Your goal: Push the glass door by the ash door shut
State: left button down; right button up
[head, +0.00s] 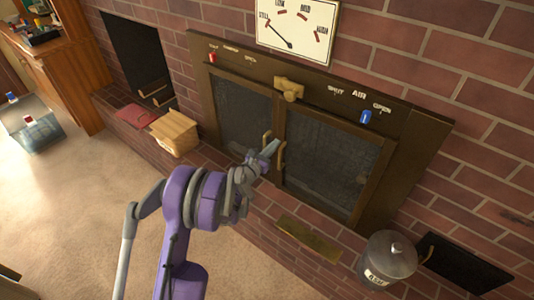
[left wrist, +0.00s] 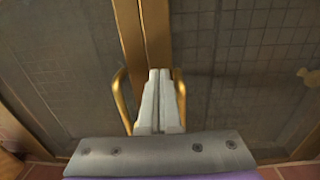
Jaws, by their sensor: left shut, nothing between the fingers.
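Two dark glass doors with brass frames fill the stove front: a left one (head: 243,112) and a right one (head: 330,160). Both look flush or nearly so; I cannot tell whether either is slightly ajar. My left gripper (head: 271,149) is shut and empty at the seam between them. In the left wrist view its fingers (left wrist: 160,76) point at the middle stiles, between the left brass handle (left wrist: 122,102) and the right brass handle (left wrist: 180,98). Contact with the stiles is unclear. My right gripper is out of view.
A brass plate (head: 308,240) lies below the doors. A lidded ash bucket (head: 388,262) stands at the right, beside a black panel (head: 465,264). Carpet (head: 80,210) is clear at lower left.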

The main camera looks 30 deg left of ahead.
aim_at(280, 138)
pick_arm(q)
jog(key=shift+w, duration=0.55)
jog(key=shift+w+a+r+m+h, duration=0.1)
jog(key=shift+w+m+h, duration=0.15)
jog(key=shift+w, duration=0.4)
jog(key=shift+w+a+r+m+h, duration=0.15)
jog(key=shift+w+h, duration=0.2)
jog(key=shift+w, duration=0.25)
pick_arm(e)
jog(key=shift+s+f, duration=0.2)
pick_arm(q)
jog(key=shift+d, duration=0.15)
